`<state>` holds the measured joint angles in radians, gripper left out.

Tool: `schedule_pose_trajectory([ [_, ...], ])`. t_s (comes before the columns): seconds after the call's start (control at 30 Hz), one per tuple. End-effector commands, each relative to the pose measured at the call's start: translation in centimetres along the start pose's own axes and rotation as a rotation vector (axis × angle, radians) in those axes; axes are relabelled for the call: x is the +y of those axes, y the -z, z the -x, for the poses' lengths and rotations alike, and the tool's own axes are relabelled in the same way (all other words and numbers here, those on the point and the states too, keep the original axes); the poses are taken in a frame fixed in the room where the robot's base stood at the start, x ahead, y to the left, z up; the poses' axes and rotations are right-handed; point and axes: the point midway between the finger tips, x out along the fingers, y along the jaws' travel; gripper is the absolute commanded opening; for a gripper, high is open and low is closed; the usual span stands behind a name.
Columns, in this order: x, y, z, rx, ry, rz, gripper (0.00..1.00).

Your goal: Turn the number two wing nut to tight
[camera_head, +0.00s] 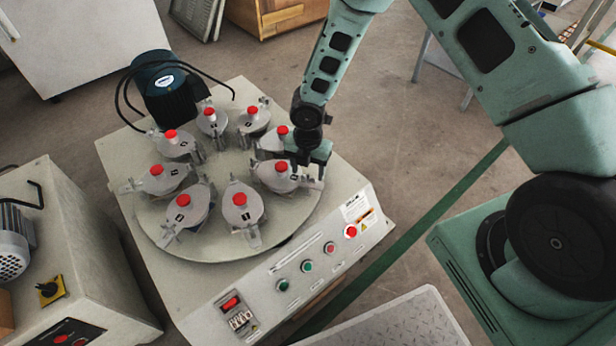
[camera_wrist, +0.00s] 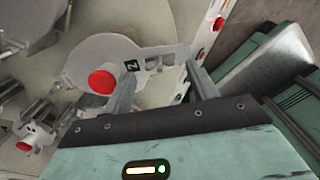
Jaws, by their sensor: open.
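The number two station (camera_head: 275,183) is a grey round lid with a red knob, on the right side of the turntable. In the wrist view its red knob (camera_wrist: 102,82) and black "2" label (camera_wrist: 132,66) show clearly. A pale grey bracket, the wing nut end of the lid (camera_wrist: 165,52), reaches rightward from the label across the space between my fingertips. The wing nut's own shape and angle are hard to tell. My gripper (camera_wrist: 163,72) is open, one finger each side of that end; contact is not visible. In the head view my gripper (camera_head: 308,165) hangs over the station's outer side.
Several similar red-knobbed stations ring the turntable (camera_head: 200,248); one (camera_head: 240,212) is close by on the left. A dark motor (camera_head: 165,88) stands at the back. The machine's front panel has buttons (camera_head: 307,266). Another machine (camera_head: 60,235) stands at the left.

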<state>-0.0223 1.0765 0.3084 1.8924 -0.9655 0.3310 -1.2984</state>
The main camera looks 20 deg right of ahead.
Motion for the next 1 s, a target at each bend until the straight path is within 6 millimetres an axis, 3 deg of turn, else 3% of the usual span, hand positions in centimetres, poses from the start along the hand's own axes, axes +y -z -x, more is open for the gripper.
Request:
schedule_pose_trajectory([
  [0.2,0.0,0.0,-2.1,0.0,0.0,-0.001,0.58],
  [0.53,0.0,0.0,-2.3,-0.001,0.0,-0.001,0.58],
  [0.7,0.0,0.0,-2.3,-0.001,0.0,-0.001,0.13],
  [1.0,0.0,0.0,-2.2,-0.001,0.0,-0.021,0.14],
])
